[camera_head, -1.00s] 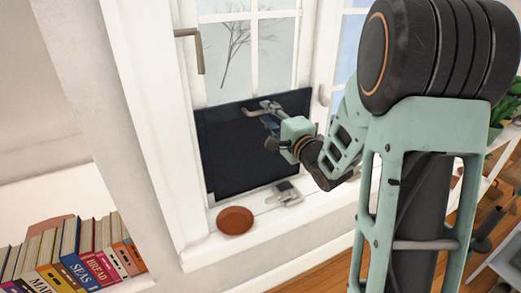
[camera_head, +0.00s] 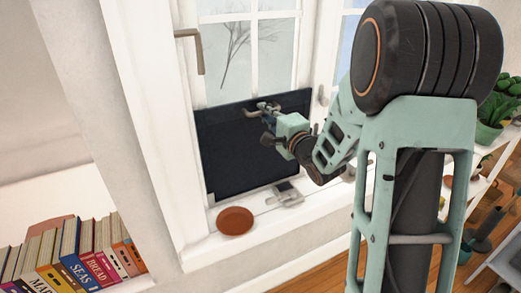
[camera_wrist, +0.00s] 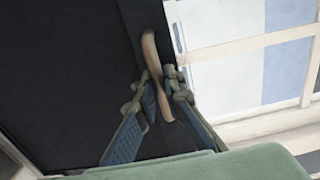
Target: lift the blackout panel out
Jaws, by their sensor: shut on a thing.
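The blackout panel (camera_head: 235,150) is a dark, nearly black board standing upright against the lower part of the window, above the sill. In the wrist view the panel (camera_wrist: 70,70) fills the left side. My gripper (camera_head: 266,112) is at the panel's upper part, on its room side. In the wrist view my gripper (camera_wrist: 163,92) has its fingers closed around a curved tan handle (camera_wrist: 149,50) on the panel, close to the panel's edge. The panel's lower edge shows near the sill; I cannot tell whether it touches.
A reddish-brown round dish (camera_head: 235,221) and a small grey metal item (camera_head: 286,194) lie on the white sill (camera_head: 262,228) below the panel. A window handle (camera_head: 190,47) juts out at upper left. Books (camera_head: 75,258) fill the lower left. Plants (camera_head: 496,115) stand at right.

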